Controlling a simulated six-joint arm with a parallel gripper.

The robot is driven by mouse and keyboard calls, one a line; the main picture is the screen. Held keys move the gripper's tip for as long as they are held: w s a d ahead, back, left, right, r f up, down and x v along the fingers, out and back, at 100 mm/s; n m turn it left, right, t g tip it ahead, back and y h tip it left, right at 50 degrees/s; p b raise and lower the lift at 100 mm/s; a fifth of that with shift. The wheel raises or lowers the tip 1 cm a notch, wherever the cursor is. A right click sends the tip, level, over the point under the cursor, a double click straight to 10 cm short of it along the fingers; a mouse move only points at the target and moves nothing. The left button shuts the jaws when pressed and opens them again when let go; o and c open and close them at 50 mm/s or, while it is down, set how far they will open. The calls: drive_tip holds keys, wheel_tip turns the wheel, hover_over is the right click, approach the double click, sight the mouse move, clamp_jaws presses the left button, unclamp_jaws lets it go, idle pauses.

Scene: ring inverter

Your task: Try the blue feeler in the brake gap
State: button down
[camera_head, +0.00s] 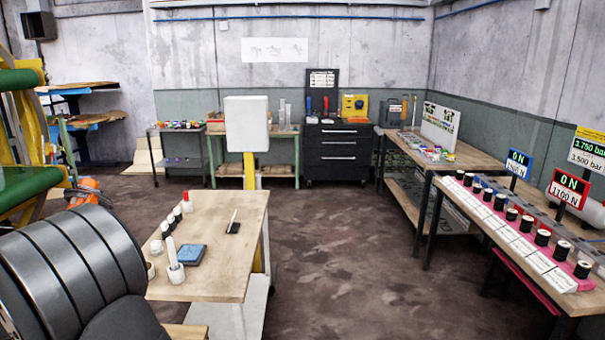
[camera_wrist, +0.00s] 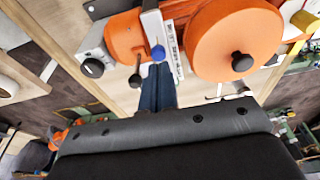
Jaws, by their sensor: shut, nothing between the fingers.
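In the wrist view, the dark fingers of my gripper (camera_wrist: 157,72) are together, with nothing held between them. A small blue ball-shaped end (camera_wrist: 158,53) shows just beyond the fingertips, beside a grey upright bar (camera_wrist: 153,27). I cannot tell if it belongs to the blue feeler or if the fingers touch it. A large orange disc (camera_wrist: 225,35) with a black knob is to the right, and a smaller orange body (camera_wrist: 125,38) is to the left. The brake gap cannot be made out. My gripper is not visible in the head view.
A lettered strip (camera_wrist: 174,50) stands close right of the fingers. In the head view, a wooden table (camera_head: 225,270) carries a blue pad (camera_head: 190,255) and small bottles. A bench with black-capped pieces (camera_head: 520,222) stands right. The floor between (camera_head: 345,270) is clear.

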drive_tip(key=shift+f, duration=1.1)
idle(0.4)
drive_tip(key=shift+r, duration=3.55)
wheel_tip(320, 180, down, 7)
drive_tip(key=shift+r, duration=0.1)
